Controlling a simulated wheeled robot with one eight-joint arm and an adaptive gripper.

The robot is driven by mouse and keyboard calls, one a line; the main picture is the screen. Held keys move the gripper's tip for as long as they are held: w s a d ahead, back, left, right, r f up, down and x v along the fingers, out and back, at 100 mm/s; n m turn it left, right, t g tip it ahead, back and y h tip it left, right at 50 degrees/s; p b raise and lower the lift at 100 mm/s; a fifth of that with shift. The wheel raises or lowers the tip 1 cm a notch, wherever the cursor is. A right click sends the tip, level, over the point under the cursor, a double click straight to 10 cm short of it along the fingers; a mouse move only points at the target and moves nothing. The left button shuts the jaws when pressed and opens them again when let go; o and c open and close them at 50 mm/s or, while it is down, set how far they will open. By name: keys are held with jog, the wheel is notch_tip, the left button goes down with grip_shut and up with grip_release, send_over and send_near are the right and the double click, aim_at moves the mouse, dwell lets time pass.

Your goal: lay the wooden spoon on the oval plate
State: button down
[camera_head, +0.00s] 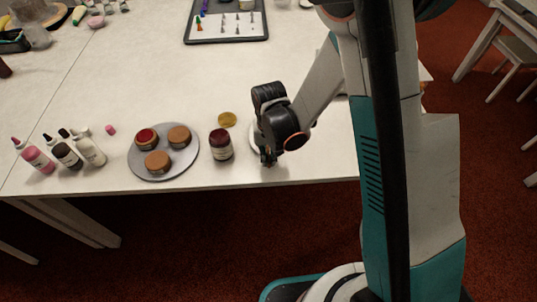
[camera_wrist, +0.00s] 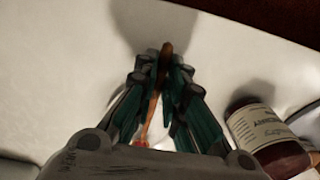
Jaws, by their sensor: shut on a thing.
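My gripper (camera_head: 268,157) is low over the front edge of the white table, just right of a dark red jar. In the wrist view its fingers (camera_wrist: 163,66) are closed around the thin brown wooden spoon (camera_wrist: 166,48). One end of the spoon sticks out past the fingertips, and an orange-brown part shows between the fingers. In the head view the spoon is hard to make out. A white rounded rim (camera_head: 254,139), which looks like the oval plate, shows beside my gripper; my arm hides most of it. I cannot tell whether the spoon touches anything below.
The table middle is clear.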

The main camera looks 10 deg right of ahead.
jog(key=c, duration=1.6)
grip_release()
jog(key=shift+r, duration=0.1)
notch_tip(320, 180, up, 12)
jog(key=shift+f, duration=0.1)
jog(key=shift+d, duration=0.1)
